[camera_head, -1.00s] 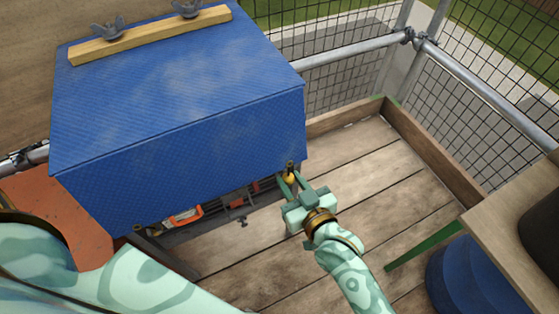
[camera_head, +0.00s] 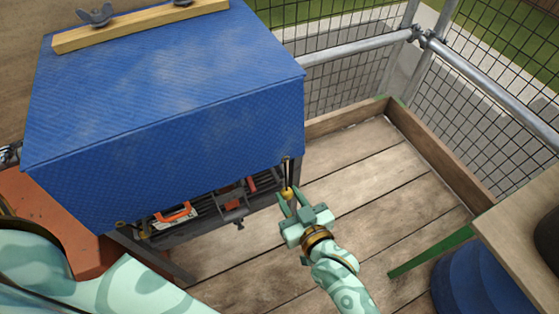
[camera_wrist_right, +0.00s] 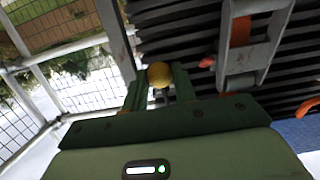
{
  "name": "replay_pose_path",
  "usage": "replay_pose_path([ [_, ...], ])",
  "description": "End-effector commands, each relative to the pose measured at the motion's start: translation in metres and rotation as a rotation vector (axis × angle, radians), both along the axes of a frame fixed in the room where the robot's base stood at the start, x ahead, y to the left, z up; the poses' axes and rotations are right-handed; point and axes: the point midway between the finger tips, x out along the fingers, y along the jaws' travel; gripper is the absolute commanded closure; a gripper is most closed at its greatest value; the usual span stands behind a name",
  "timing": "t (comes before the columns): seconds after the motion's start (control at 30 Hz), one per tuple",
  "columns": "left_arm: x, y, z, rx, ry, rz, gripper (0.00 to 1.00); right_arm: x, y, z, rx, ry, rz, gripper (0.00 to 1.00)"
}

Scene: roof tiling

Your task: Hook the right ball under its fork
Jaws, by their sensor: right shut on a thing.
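A small yellow ball (camera_head: 288,194) is at the near right corner of the blue cover (camera_head: 165,90), below its lower edge. Thin dark cord strands (camera_head: 287,168) run up from the ball toward the cover's hem. My right gripper (camera_head: 290,199) is shut on the ball. The right wrist view shows the ball (camera_wrist_right: 160,73) between the two green fingertips, beside a dark ribbed surface. I cannot make out the fork clearly in either view. My left arm enters at the lower left, and its gripper is out of view.
Under the cover is a dark rack (camera_head: 235,208) with orange-handled items. A plank floor (camera_head: 350,175) with a raised wooden edge lies to the right, mostly clear. Metal railing and mesh (camera_head: 350,50) stand behind. A blue barrel (camera_head: 475,275) and a wooden table (camera_head: 520,235) are at right.

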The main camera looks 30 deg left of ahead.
Motion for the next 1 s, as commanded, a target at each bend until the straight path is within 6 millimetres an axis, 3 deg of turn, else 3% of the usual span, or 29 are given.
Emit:
replay_pose_path([
  [0.13, 0.004, 0.0, -0.006, 0.001, -0.001, 0.0, 0.25, -0.001, -0.001, -0.011, -0.004, 0.003, 0.0, 0.85],
  [0.4, 0.009, 0.0, -0.007, 0.0, -0.009, 0.001, 0.25, 0.0, -0.001, -0.01, -0.004, 0.002, 0.0, 0.85],
  [1.0, -0.001, -0.005, -0.005, -0.005, 0.005, 0.004, 0.25, 0.003, 0.003, -0.012, -0.004, 0.002, 0.0, 0.85],
])
